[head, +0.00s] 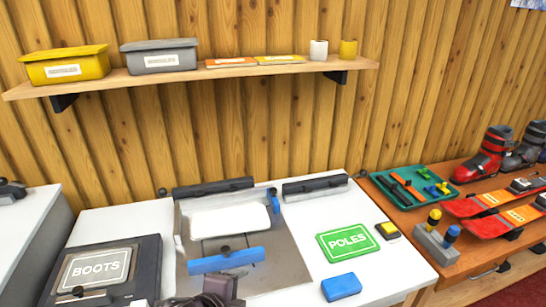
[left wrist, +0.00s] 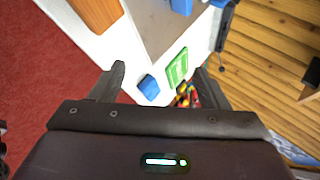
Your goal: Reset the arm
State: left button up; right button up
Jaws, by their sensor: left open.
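My left gripper (left wrist: 162,75) shows in the left wrist view with its two dark fingers spread wide and nothing between them. Beyond the fingers are the white bench top, a blue block (left wrist: 148,87) and a green POLES panel (left wrist: 177,68), all apart from the fingers. In the head view a dark part of an arm shows at the bottom edge, partly cut off, and its fingers cannot be made out. My right gripper is in neither view.
The bench holds a grey metal plate (head: 285,262) with blue bars, a dark BOOTS panel (head: 146,262), the POLES panel (head: 347,241) and the blue block (head: 341,287). A green tray (head: 379,183) and red skis (head: 478,206) lie right. A shelf (head: 215,75) hangs above.

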pick_arm(q)
jog(key=s+a+f+n+g+y, duration=0.2)
jog(key=s+a+f+n+g, duration=0.15)
jog(key=s+a+n, duration=0.45)
jog(key=s+a+f+n+g+y, duration=0.2)
jog(key=s+a+f+n, duration=0.25)
jog(key=n, duration=0.65)
notch_tip(320, 180, down, 28)
jog(key=s+g, duration=0.2)
jog(key=s+a+f, duration=0.3)
jog(key=s+f, duration=1.6)
jog(key=s, duration=0.1)
jog(key=shift+a+f+m+g, duration=0.15)
jog(key=shift+m+g, duration=0.2)
jog(key=shift+m, duration=0.05)
jog(key=shift+s, duration=0.1)
jog(key=shift+c, duration=0.4)
